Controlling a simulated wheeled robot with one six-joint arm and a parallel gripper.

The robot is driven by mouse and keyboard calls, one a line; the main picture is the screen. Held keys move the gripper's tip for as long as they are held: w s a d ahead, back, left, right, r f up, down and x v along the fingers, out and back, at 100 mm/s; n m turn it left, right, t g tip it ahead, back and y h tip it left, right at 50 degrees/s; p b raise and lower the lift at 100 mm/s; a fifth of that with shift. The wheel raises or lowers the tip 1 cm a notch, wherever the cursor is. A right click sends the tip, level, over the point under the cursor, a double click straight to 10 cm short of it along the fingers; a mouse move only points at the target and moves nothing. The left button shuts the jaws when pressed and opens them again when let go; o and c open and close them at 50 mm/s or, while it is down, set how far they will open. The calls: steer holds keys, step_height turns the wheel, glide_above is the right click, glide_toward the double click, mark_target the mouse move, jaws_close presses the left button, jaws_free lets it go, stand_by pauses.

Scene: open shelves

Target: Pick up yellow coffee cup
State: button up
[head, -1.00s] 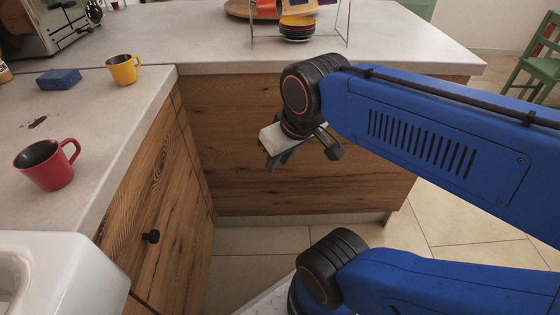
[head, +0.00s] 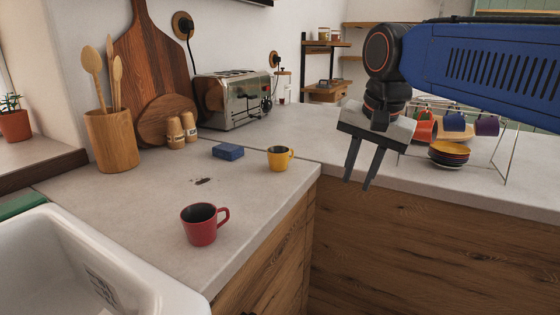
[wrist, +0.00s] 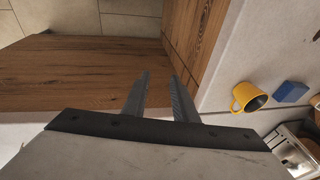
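The yellow coffee cup (head: 279,158) stands upright on the pale counter near its inner corner, with its handle to the right. It also shows in the wrist view (wrist: 248,97), to the right of the fingers. My gripper (head: 359,183) is to the right of the cup in the head view, apart from it, with its fingers pointing down. The two fingers are spread with a gap and nothing between them, which the wrist view confirms (wrist: 160,95).
A blue block (head: 228,152) lies just left of the cup, and a red mug (head: 201,225) stands nearer. A toaster (head: 232,98) stands behind. A wire rack (head: 505,153) and stacked bowls (head: 449,155) are at right. A white sink (head: 95,265) fills the lower left.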

steer(key=w+a+r+m+g, duration=0.1)
steer(key=w+a+r+m, duration=0.3)
steer(key=w+a+r, duration=0.4)
steer(key=m, duration=0.4)
glide_toward(281, 156)
steer(key=shift+m+g, duration=0.3)
steer(key=shift+g, duration=0.1)
steer(key=f, duration=0.2)
steer(key=w+f, duration=0.1)
steer(key=f, duration=0.2)
steer(key=shift+w+f, duration=0.15)
steer(key=shift+f, duration=0.1)
steer(key=shift+w+a+f, duration=0.1)
steer(key=shift+w+f, duration=0.15)
steer(key=shift+f, duration=1.05)
steer(key=shift+w+a+f, duration=0.1)
steer(key=shift+w+f, duration=0.1)
steer(key=shift+f, duration=1.05)
steer(key=shift+c, duration=0.4)
jaws_close()
